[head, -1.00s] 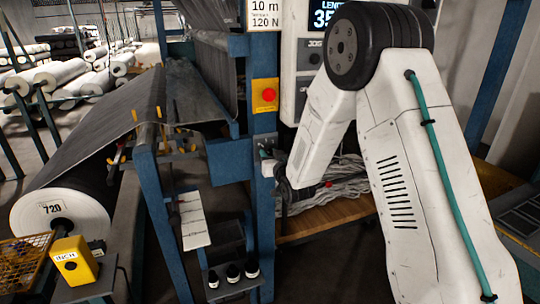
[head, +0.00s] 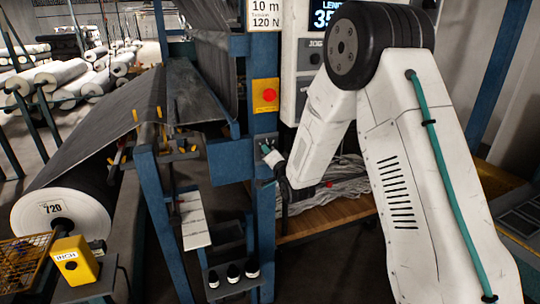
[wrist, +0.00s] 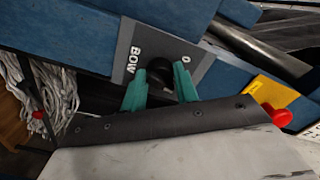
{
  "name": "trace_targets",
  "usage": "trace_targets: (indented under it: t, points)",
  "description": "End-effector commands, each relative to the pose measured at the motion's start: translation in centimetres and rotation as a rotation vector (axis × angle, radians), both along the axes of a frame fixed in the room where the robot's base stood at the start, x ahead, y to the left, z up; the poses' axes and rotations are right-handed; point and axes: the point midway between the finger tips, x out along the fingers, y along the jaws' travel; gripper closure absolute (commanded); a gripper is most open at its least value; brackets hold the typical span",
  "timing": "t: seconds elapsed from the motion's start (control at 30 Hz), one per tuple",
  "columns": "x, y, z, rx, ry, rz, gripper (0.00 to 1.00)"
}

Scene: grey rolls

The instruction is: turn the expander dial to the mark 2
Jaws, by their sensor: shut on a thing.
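The expander dial (wrist: 159,68) is a black knob on a dark grey plate (wrist: 124,46) lettered BOW, with a 0 to the right of the knob in the wrist view. My gripper (wrist: 160,86) has its two green fingers on either side of the knob and is shut on it. The fingers hide part of the knob, and I cannot see its pointer or the mark 2. In the head view my gripper (head: 270,154) is at the blue post, small and tilted, and the dial there is mostly hidden.
A red button on a yellow box (head: 265,95) is on the blue post (head: 263,200) just above the dial. A large grey roll (head: 62,215) and its fabric web are at the left. Pale tangled strands (head: 335,192) lie behind my arm.

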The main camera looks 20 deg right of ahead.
Motion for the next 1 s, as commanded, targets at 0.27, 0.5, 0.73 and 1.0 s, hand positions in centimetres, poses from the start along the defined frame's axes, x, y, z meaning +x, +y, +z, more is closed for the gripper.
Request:
trace_targets:
  t: [0.27, 0.5, 0.73, 1.0]
  points:
    - [-0.02, -0.05, 0.03, 0.253, 0.021, -0.001, 0.93]
    - [-0.02, -0.06, 0.06, 0.434, 0.035, -0.002, 0.93]
    - [-0.01, -0.07, 0.06, 0.547, 0.045, -0.002, 0.93]
    - [-0.02, -0.08, 0.06, 0.602, 0.05, -0.003, 0.93]
